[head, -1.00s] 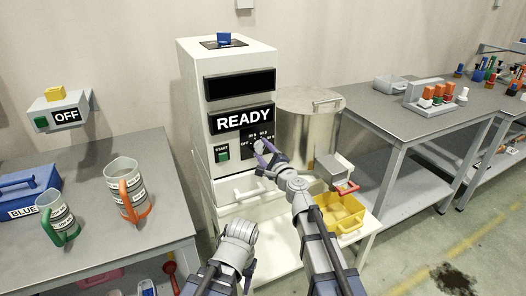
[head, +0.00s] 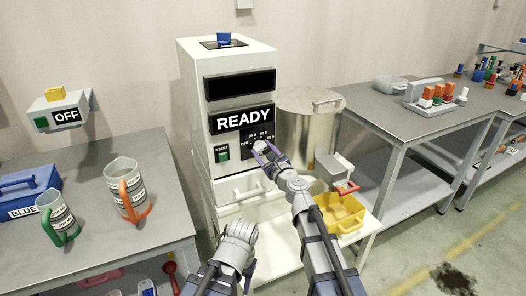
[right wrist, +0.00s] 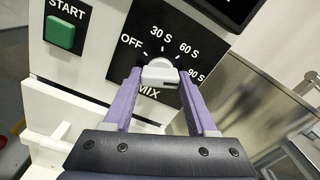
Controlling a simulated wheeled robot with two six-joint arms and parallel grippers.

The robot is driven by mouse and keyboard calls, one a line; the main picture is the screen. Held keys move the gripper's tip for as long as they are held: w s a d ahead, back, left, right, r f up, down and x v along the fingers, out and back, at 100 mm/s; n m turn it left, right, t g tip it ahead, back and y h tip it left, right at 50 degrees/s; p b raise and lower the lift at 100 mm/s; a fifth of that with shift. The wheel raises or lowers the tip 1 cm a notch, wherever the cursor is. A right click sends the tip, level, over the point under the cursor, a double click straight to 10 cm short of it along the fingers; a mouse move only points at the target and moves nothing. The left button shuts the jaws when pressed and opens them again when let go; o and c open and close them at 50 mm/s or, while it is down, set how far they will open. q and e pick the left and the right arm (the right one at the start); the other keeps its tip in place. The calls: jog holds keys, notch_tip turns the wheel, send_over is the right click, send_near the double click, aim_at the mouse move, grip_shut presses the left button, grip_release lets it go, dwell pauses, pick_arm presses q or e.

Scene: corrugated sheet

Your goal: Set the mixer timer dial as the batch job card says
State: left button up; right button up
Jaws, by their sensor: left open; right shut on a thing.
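The mixer (head: 228,75) is a tall white machine with a READY display (head: 243,119) and a green START button (head: 222,155). Its timer dial is a white knob marked MIX (right wrist: 160,74), on a black panel labelled OFF, 30 S, 60 S and 90 S. My right gripper (head: 262,150) is at this panel; in the right wrist view its purple fingers (right wrist: 159,86) are shut on the knob's sides. The fingers partly cover the knob, and I cannot tell its setting. My left gripper (head: 232,268) is low in front of the mixer, open and away from the dial. I cannot identify the job card.
A steel pot (head: 308,125) and a yellow bin (head: 339,212) stand right of the mixer. The left table holds measuring jugs (head: 124,188) and a blue box (head: 25,186). An OFF switch box (head: 62,112) is on the wall. The right bench (head: 405,120) has bare room.

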dwell(0.5)
jog(key=o, duration=1.4)
jog(key=shift+c, duration=0.2)
jog(key=v, duration=0.8)
jog(key=shift+a, duration=0.1)
